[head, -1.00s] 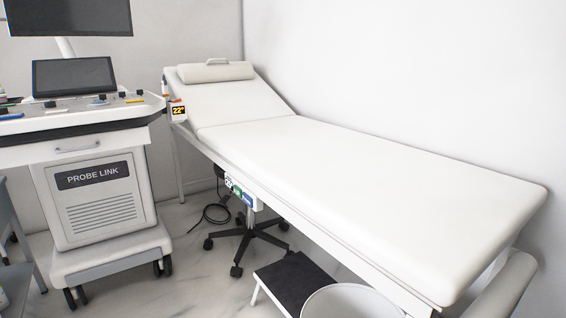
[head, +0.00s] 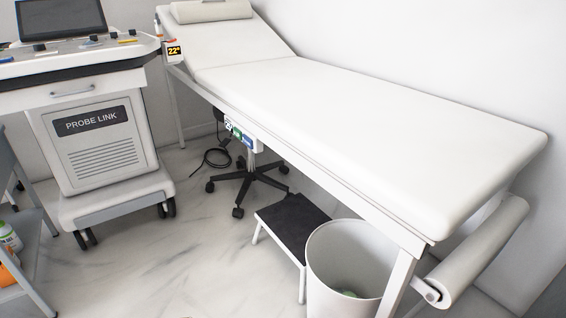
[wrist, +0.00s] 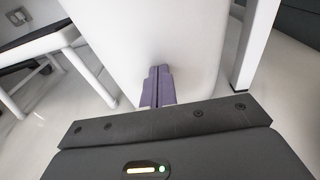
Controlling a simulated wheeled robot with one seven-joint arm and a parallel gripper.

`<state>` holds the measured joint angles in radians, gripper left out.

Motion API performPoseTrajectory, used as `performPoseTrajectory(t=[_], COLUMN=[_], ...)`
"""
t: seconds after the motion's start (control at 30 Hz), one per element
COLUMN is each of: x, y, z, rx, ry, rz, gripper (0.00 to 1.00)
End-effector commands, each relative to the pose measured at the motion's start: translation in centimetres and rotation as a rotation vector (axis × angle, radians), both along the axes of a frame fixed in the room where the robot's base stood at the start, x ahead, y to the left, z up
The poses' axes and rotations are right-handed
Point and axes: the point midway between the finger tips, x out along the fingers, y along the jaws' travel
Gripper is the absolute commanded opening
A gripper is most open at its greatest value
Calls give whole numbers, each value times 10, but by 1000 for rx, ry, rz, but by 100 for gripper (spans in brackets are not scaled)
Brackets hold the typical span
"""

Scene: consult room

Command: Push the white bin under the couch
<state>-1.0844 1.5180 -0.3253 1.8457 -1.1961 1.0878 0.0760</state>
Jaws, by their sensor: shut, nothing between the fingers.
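The white bin (head: 345,252) stands upright on the floor at the lower middle of the head view, its bottom cut off. It is open-topped, with something greenish inside. It is beside the near end of the white couch (head: 350,130), close to a front leg (head: 398,282). In the wrist view the bin's pale wall (wrist: 150,35) fills the upper middle. My gripper (wrist: 160,72) has its purple fingers together and empty, pointing at that wall. I cannot tell whether they touch it. The head view does not show my gripper.
A black-topped step stool (head: 292,222) stands just left of the bin; its white legs (wrist: 40,62) show in the wrist view. A wheeled stool base (head: 245,185) and cable are under the couch. The PROBE LINK cart (head: 95,150) is at left.

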Motion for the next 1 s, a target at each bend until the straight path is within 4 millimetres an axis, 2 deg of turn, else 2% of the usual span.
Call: performPoseTrajectory(t=[1.0], x=[43], y=[-60], z=[0], rx=[-2], ry=[-1], rz=[-3], gripper=[0])
